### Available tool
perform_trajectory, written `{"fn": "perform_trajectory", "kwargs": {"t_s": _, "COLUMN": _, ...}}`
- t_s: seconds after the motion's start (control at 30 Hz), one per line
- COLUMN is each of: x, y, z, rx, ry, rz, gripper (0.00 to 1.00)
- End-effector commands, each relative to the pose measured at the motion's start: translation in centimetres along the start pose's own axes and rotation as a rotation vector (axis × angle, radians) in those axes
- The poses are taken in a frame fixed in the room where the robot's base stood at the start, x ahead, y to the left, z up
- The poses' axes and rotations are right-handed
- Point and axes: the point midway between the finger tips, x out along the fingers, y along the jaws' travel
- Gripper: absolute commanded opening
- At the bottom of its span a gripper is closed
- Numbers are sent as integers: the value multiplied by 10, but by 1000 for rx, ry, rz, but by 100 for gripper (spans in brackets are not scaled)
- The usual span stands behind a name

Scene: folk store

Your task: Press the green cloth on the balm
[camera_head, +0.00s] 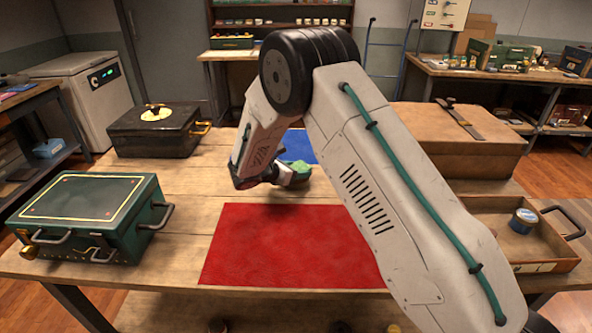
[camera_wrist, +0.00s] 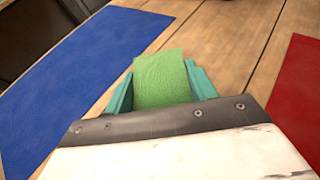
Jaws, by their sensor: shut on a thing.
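My gripper (camera_head: 284,178) is over the wooden table, between a blue mat and a red mat. It is shut on the green cloth (camera_wrist: 161,76), which sits between the teal fingers in the wrist view. The cloth also shows as a small green patch (camera_head: 301,167) at the gripper's tip in the head view. A small round tin with a blue side (camera_head: 523,221), perhaps the balm, stands in the open wooden drawer (camera_head: 545,266) at the right, well apart from my gripper. Its label is too small to read.
The red mat (camera_head: 285,245) lies clear in front; the blue mat (camera_head: 300,146) lies behind my arm. A green chest (camera_head: 90,210) and a black box (camera_head: 155,137) stand at the left. A brown case (camera_head: 455,140) stands at the right behind the drawer.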

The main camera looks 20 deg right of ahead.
Motion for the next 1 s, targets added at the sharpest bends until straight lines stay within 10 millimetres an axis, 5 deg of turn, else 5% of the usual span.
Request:
{"fn": "perform_trajectory", "kwargs": {"t_s": 0.43, "x": 0, "y": -1, "z": 0, "rx": -2, "ry": 2, "rz": -1, "gripper": 30}}
{"fn": "perform_trajectory", "kwargs": {"t_s": 1.0, "x": -17, "y": 0, "z": 42, "rx": 0, "ry": 0, "rz": 0, "gripper": 30}}
